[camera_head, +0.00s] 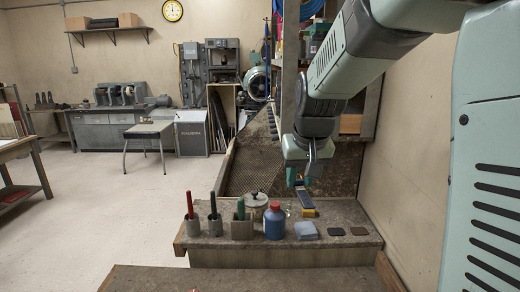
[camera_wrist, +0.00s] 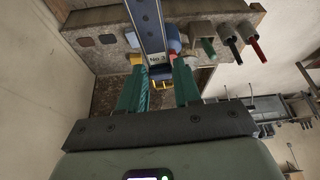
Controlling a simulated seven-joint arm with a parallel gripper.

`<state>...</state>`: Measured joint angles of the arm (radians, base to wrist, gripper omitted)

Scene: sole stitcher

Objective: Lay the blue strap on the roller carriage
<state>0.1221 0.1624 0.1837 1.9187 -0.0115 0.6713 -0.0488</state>
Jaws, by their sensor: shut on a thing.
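My gripper (camera_head: 298,183) points down above the back of the bench in the head view. In the wrist view its two green fingers (camera_wrist: 159,66) are shut on the blue strap (camera_wrist: 148,24). The strap has a grey middle band and a pale label reading "No 3", and runs from between the fingertips to the top edge. I cannot clearly make out the roller carriage in either view.
The stone-topped bench (camera_head: 350,218) bears a blue bottle (camera_head: 274,221), a lidded pot (camera_head: 256,203), holders with red (camera_head: 189,205), black (camera_head: 213,204) and green handles (camera_head: 241,209), a grey-blue block (camera_head: 306,230) and two flat pads. A sloped mesh panel (camera_head: 250,165) stands behind.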

